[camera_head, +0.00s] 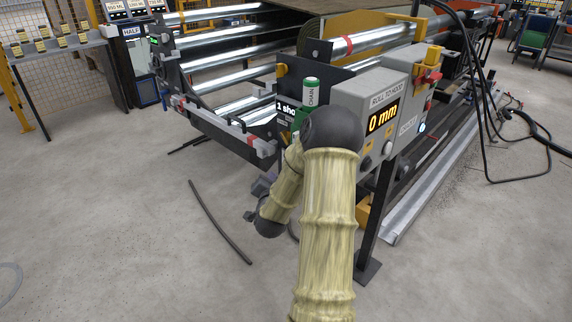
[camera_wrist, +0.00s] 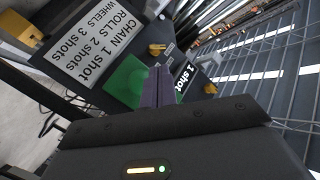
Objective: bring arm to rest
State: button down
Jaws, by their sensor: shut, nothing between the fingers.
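My gripper (camera_wrist: 158,86) is shut and empty in the wrist view, its two purple-grey fingers together. A green patch and a sign plate lie behind the fingers. In the head view my arm rises from the bottom middle, bends at a dark elbow in front of the machine and folds down to the left. The gripper end is low there and partly hidden by the arm. The roller machine (camera_head: 240,48) stands just beyond the arm. A green and white can labelled CHAIN (camera_head: 310,92) stands upright on it.
A grey control box (camera_head: 378,97) reading 0 mm stands close right of my elbow, on a dark post. A dark rod (camera_head: 219,222) lies on the floor to the left. Black cables (camera_head: 490,110) loop at the right. The floor at lower left is mostly clear.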

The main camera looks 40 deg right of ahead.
jog(key=s+a+f+n+g+y, duration=0.1)
jog(key=a+n+g+y, duration=0.2)
jog(key=a+n+y, duration=1.2)
jog(key=s+a+r+g+h, duration=0.1)
jog(key=s+a+g+h, duration=0.45)
jog(key=s+a, duration=1.2)
notch_tip(320, 180, up, 31)
jog(key=g+y+p, duration=0.1)
jog(key=p, duration=3)
jog(key=shift+s+d, duration=0.15)
jog(key=shift+d, duration=0.25)
jog(key=shift+r+g, duration=0.1)
jog(key=shift+g, duration=0.15)
